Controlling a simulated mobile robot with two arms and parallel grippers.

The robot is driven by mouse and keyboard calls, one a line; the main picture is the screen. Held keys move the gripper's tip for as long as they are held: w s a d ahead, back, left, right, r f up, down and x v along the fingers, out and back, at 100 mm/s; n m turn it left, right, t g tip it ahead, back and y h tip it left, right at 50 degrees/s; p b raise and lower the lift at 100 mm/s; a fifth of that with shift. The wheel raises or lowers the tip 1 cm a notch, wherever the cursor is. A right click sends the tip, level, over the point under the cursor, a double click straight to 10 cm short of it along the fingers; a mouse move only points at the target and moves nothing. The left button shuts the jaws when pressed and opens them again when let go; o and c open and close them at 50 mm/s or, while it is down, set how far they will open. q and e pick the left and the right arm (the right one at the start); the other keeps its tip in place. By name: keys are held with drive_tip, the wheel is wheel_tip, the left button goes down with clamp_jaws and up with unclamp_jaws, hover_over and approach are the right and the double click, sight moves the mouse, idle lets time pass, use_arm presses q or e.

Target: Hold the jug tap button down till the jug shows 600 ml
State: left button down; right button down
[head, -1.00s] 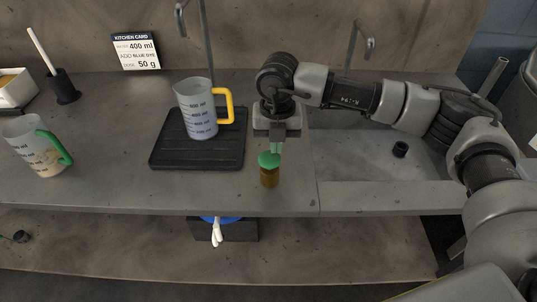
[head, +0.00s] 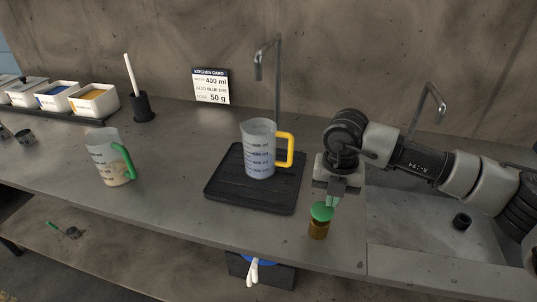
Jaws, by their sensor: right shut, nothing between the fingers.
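The clear jug with the yellow handle (head: 258,150) stands upright on a black ribbed tray (head: 228,190) under a thin grey tap (head: 259,70). Dark level marks show on its side. Its lower part looks bluish, but I cannot read the level. A round green button (head: 321,211) tops a short amber-brown post at the bench's front edge, right of the tray. My right gripper (head: 333,198) points down at the button, shut and empty. Its green-tinted fingertips are at the button's top; I cannot tell whether they press it. My left gripper is out of view.
A second jug with a green handle (head: 108,160) stands to the left. Behind it are a dark pot with a white stick (head: 143,106) and several white bins. Another tap (head: 430,105) rises over the right sink.

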drive_tip(key=shift+f+b, duration=1.7)
drive_tip(key=shift+f, duration=0.35)
drive_tip(key=shift+r, duration=0.1)
idle(2.4)
drive_tip(key=shift+r+p, duration=0.7)
drive_tip(key=shift+r, duration=0.8)
wheel_tip(320, 180, up, 5)
drive_tip(key=p, duration=0.2)
drive_tip(key=shift+p, duration=0.3)
drive_tip(key=shift+f, duration=0.1)
